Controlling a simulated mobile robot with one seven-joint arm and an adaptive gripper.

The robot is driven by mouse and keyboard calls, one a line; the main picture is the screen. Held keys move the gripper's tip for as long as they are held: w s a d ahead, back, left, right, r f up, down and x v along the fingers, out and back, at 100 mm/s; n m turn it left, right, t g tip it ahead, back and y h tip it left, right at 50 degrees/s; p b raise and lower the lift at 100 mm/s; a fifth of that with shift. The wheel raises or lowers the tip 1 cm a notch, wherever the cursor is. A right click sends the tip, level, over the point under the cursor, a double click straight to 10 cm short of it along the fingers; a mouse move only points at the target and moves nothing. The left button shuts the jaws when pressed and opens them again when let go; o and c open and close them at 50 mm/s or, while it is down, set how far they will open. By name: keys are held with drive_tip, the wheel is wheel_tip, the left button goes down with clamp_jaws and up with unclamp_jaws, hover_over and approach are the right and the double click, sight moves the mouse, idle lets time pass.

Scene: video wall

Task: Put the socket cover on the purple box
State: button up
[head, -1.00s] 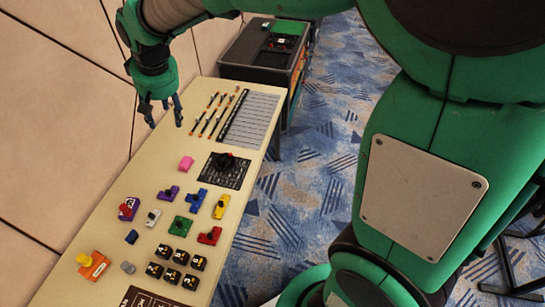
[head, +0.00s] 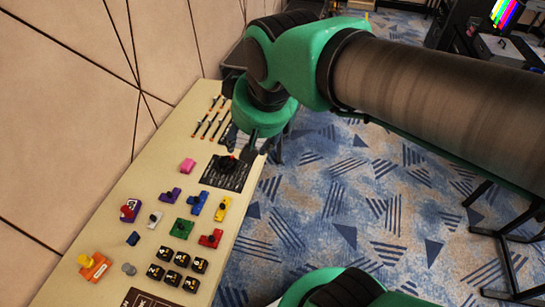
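A small purple box (head: 126,216) with a red piece on top stands on the left side of the table. I cannot tell for certain which thing is the socket cover. A small whitish piece (head: 154,219) lies just right of the purple box, and a grey round piece (head: 129,268) lies nearer the front. My gripper (head: 259,150) points down above the table's right edge, beside the dark patterned mat (head: 226,183). Its fingers look apart, with nothing seen between them. It is well away from the purple box.
The table (head: 178,136) also bears a pink block (head: 187,165), coloured tetromino-like blocks, numbered black cubes (head: 172,276) and an orange box (head: 95,266) with a yellow top. A red and black piece sits on the mat. The wall borders the table's left side.

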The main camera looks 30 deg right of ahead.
drive_tip(key=s+d+f, duration=0.2)
drive_tip(key=s, duration=0.5)
drive_tip(key=shift+s+d+m, duration=0.15)
drive_tip(key=shift+m, duration=0.15)
wheel_tip(320, 180, down, 10)
drive_tip(key=b, duration=0.9)
drive_tip(key=shift+r+b, duration=0.2)
drive_tip(key=shift+b, duration=0.15)
drive_tip(key=shift+r, duration=0.1)
idle(0.8)
